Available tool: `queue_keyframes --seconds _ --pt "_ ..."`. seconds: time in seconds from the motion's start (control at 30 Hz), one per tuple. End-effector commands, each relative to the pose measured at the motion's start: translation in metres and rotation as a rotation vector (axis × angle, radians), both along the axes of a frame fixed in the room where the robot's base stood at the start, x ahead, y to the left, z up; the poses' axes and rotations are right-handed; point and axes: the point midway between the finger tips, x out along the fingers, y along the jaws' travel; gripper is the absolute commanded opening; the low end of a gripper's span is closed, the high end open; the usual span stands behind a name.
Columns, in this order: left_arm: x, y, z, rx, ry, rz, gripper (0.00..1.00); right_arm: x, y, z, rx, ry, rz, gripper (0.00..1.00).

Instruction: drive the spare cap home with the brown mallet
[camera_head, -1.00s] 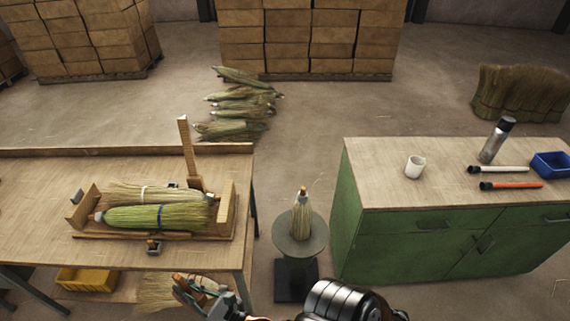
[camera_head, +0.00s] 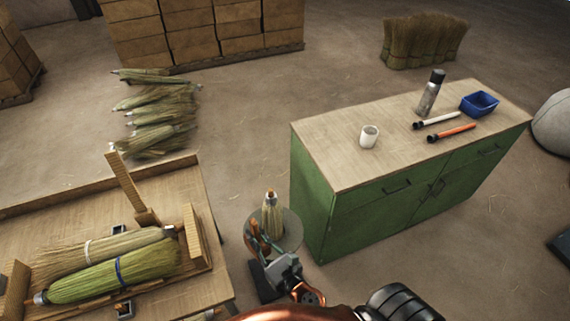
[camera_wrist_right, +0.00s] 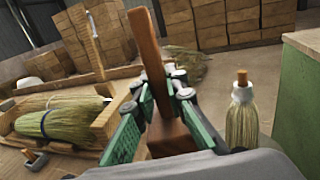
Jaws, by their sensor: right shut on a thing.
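My right gripper (camera_head: 263,243) is shut on the brown mallet (camera_head: 254,228), in front of the round stand. In the right wrist view, the mallet's brown shaft (camera_wrist_right: 147,45) rises between the green fingers (camera_wrist_right: 157,108), with a wider brown block (camera_wrist_right: 171,138) at its lower end. A small broom (camera_head: 272,218) stands upright on the stand (camera_head: 292,231). A brown cap-like piece (camera_head: 271,195) sticks up from its top; it also shows in the right wrist view (camera_wrist_right: 241,79), above a white collar, right of and apart from the mallet. My left gripper is out of view.
A workbench (camera_head: 60,215) on the left holds two lying brooms (camera_head: 120,268) in a wooden cradle with a raised lever (camera_head: 130,184). A green cabinet (camera_head: 315,205) stands right of the stand, with a mug (camera_head: 369,137), flask and blue bin (camera_head: 479,103) on top.

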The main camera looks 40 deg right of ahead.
Motion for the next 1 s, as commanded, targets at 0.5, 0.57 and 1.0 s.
queue_keyframes --seconds 0.5,0.57,1.0 --pt "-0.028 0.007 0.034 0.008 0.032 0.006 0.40 0.165 -0.114 0.022 -0.002 -0.006 -0.027 0.00" --pt "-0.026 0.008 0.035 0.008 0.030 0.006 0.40 0.174 -0.122 0.025 -0.001 -0.005 -0.029 0.00" --pt "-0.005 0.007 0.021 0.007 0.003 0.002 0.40 0.185 -0.128 0.009 0.000 -0.001 -0.028 0.00"
